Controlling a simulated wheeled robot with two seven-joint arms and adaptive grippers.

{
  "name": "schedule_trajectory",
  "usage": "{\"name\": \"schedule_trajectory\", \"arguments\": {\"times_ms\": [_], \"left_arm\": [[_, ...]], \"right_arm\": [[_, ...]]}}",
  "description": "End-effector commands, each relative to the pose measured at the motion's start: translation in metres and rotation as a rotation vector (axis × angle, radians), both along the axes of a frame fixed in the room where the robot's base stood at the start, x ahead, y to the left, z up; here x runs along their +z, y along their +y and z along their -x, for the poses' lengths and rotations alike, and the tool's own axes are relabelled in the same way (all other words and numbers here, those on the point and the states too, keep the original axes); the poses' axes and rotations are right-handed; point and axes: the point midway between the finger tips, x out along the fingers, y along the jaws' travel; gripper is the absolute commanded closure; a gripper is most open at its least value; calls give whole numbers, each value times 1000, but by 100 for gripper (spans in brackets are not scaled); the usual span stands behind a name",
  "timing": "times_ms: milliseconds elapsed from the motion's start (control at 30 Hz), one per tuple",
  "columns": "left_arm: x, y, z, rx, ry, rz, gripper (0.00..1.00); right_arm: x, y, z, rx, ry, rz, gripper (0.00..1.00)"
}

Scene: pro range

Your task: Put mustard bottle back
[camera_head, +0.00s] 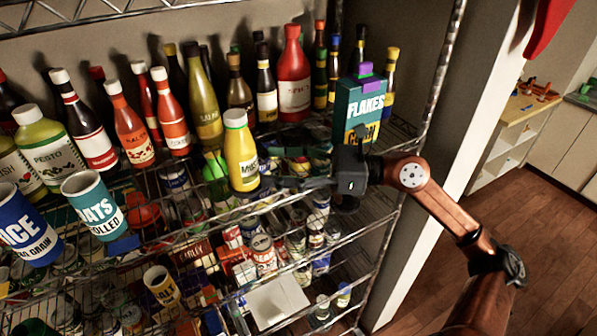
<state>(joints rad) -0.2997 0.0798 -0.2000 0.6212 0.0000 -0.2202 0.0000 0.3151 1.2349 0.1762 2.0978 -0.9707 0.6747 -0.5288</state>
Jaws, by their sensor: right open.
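The yellow mustard bottle (241,157) with a white cap stands upright near the front edge of the upper wire shelf (160,232). My right gripper (290,184) reaches in from the right, with its fingers pointing left toward the bottle's lower part. The gripper is open. The dark fingers are hard to make out against the shelf, and I cannot tell whether they touch the bottle. My left gripper is not in view.
Sauce bottles crowd the back, including a large red one (293,75). An oats can (93,205) and a rice can (27,218) stand at left. Cans fill the lower shelf.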

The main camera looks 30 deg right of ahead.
Motion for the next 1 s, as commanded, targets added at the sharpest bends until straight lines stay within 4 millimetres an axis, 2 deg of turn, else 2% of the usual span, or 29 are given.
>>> {"name": "schedule_trajectory", "arguments": {"times_ms": [100,333,1000], "left_arm": [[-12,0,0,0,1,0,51],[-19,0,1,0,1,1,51],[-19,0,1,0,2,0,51]], "right_arm": [[-4,-18,10,-2,-1,-1,40],[-1,-39,24,0,-1,-1,40],[1,-42,26,1,-1,0,40]]}}
